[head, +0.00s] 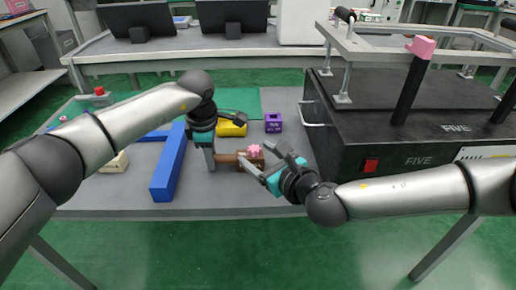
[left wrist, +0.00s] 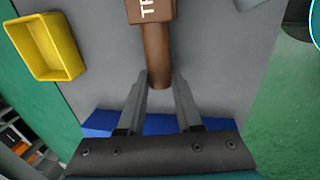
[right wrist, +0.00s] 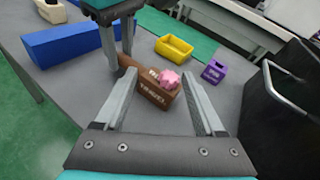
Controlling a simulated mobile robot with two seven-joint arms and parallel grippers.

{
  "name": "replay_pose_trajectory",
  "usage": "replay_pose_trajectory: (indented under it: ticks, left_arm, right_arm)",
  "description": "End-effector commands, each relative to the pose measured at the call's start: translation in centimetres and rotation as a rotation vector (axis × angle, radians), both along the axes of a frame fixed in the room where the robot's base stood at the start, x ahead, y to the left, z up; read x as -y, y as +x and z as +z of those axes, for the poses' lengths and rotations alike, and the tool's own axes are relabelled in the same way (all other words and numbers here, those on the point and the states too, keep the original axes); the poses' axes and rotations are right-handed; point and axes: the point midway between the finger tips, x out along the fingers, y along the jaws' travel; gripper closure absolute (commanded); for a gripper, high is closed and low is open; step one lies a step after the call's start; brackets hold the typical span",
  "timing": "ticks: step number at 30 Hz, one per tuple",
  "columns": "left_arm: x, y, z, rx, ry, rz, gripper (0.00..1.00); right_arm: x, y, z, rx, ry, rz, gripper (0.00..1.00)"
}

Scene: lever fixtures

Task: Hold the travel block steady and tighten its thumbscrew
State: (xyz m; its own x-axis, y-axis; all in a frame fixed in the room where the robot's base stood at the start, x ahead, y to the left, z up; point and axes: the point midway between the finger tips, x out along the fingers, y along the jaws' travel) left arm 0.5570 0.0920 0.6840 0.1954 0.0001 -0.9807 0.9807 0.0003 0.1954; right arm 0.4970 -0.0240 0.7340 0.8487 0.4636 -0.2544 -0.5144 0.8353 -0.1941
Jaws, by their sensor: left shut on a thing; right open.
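The brown travel block (right wrist: 152,98), with white lettering, lies on the grey table, its round handle (left wrist: 158,62) pointing toward my left gripper. My left gripper (left wrist: 161,84) is shut on the end of that handle; in the head view it (head: 211,160) comes down from above at the block's left. The pink lobed thumbscrew (right wrist: 169,79) sits on top of the block and also shows in the head view (head: 254,151). My right gripper (right wrist: 160,75) is open, its fingers spread to either side of the thumbscrew in its wrist view; contact cannot be told.
A yellow open box (head: 232,128) and a purple block (head: 273,122) stand behind the travel block. A blue beam (head: 168,165) lies to the left. A large black machine (head: 400,140) with a metal handle bounds the right side.

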Motion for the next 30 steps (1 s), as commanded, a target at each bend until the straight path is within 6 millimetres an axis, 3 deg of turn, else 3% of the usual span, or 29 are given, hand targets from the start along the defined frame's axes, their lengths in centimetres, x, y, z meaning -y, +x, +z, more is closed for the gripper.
replay_pose_trajectory:
  ticks: [1,6,13,20,30]
  left_arm:
    - [0.0,0.0,0.0,-0.001,0.0,-0.001,1.0]
    - [0.0,0.0,0.0,-0.001,0.0,-0.001,1.0]
    - [0.0,0.0,0.0,-0.001,-0.001,-0.001,1.0]
    - [0.0,0.0,0.0,-0.001,-0.001,-0.001,1.0]
    - [0.0,0.0,0.0,0.0,0.0,0.0,1.0]
  right_arm:
    - [1.5,-0.1,0.5,-0.023,0.0,0.013,0.29]
    - [4.7,-1.5,1.3,-0.121,0.03,0.06,0.29]
    - [6.7,-3.2,2.1,-0.203,0.076,0.092,0.29]
    - [6.4,-3.0,1.8,-0.221,0.086,0.1,0.29]
    - [3.6,0.5,0.0,-0.219,0.085,0.101,0.29]
